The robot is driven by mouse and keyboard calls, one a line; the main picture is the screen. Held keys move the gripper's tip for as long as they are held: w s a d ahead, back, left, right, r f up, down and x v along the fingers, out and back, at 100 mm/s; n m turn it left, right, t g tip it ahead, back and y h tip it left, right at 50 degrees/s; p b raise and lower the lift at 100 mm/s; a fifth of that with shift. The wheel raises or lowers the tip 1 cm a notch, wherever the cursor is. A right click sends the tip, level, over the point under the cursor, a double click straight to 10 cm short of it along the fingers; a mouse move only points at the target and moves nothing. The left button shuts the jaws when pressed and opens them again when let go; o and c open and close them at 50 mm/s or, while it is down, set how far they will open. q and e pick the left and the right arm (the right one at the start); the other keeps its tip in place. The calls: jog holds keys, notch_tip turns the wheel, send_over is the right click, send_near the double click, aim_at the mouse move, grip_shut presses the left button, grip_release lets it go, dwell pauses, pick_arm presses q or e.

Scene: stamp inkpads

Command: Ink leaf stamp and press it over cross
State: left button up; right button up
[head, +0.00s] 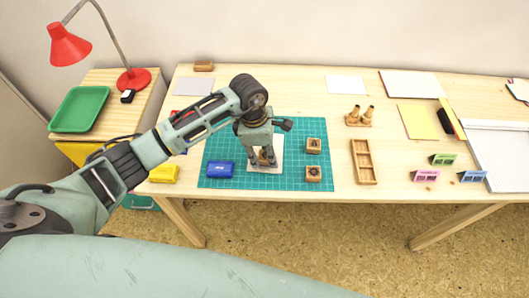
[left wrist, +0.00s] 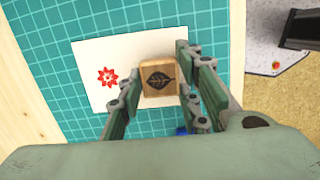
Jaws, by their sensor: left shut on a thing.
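My left gripper (head: 264,160) is shut on a wooden leaf stamp (left wrist: 159,77), whose top shows a dark leaf picture. The stamp is over the white card (left wrist: 88,62), right of a red printed mark (left wrist: 107,77). I cannot tell whether it touches the card. No cross shows; the stamp and fingers hide part of the card. In the head view the card (head: 279,166) lies on the green mat. A blue inkpad (head: 221,169) lies on the mat left of the card. A yellow inkpad (head: 164,174) and a red inkpad (head: 182,117) are further left. My right gripper is not in view.
The cutting mat (head: 297,127) carries two more wooden stamps (head: 313,145) right of the card. An empty wooden tray (head: 363,162) and a wooden holder (head: 359,116) stand further right. A red lamp (head: 70,45) and green tray (head: 80,109) are at the left.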

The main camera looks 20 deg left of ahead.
pick_arm(q)
jog(key=shift+f, duration=0.3)
dwell(0.4)
jog(key=shift+s+f+b, duration=0.1)
jog(key=shift+s+b, duration=0.05)
jog(key=shift+b, duration=0.3)
dwell(0.4)
dwell(0.5)
jog(key=shift+r+p, duration=0.3)
jog(key=shift+r, duration=0.35)
jog(key=shift+r+p, duration=1.65)
jog(key=shift+r, duration=1.15)
